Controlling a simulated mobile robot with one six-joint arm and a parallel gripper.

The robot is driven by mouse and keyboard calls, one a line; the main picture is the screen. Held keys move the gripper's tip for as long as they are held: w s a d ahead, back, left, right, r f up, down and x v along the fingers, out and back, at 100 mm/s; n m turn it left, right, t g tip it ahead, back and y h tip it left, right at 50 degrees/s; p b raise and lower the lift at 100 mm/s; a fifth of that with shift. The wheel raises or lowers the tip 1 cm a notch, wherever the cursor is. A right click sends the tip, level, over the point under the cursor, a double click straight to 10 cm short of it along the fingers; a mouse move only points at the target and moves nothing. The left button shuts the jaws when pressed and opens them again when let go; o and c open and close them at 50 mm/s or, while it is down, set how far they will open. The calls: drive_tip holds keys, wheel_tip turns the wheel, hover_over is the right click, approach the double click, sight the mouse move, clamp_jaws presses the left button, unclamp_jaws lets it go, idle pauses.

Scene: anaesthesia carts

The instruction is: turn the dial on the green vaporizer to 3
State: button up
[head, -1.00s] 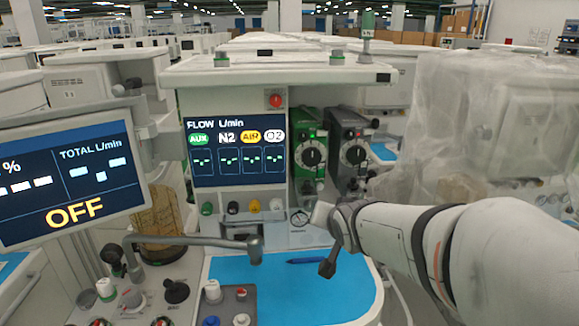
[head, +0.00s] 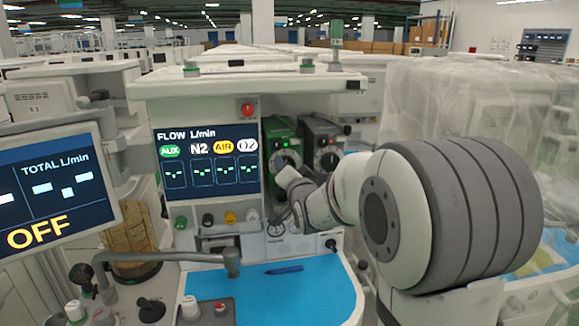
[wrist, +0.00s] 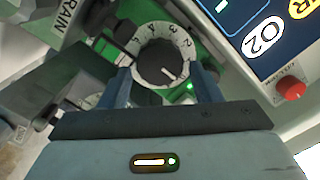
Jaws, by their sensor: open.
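The green vaporizer (head: 277,133) stands right of the flow screen in the head view. Its dial (head: 287,160) is a black knob on a pale numbered ring, with its lower part close behind my wrist. In the wrist view the dial (wrist: 158,64) is tilted, with a white mark on the knob towards the lower right; I cannot tell surely which number it meets. My gripper (wrist: 164,76) is open, with one blue finger on either side of the dial. I cannot tell if they touch it. In the head view my arm hides the fingertips.
A grey vaporizer (head: 322,136) with its own dial stands close to the right. The flow screen (head: 207,162) is close to the left. A red button (wrist: 291,88) shows in the wrist view. A blue work surface (head: 300,297) with a pen (head: 284,269) lies below.

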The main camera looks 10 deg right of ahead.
drive_tip(key=shift+w, duration=0.75)
drive_tip(key=shift+c, duration=0.5)
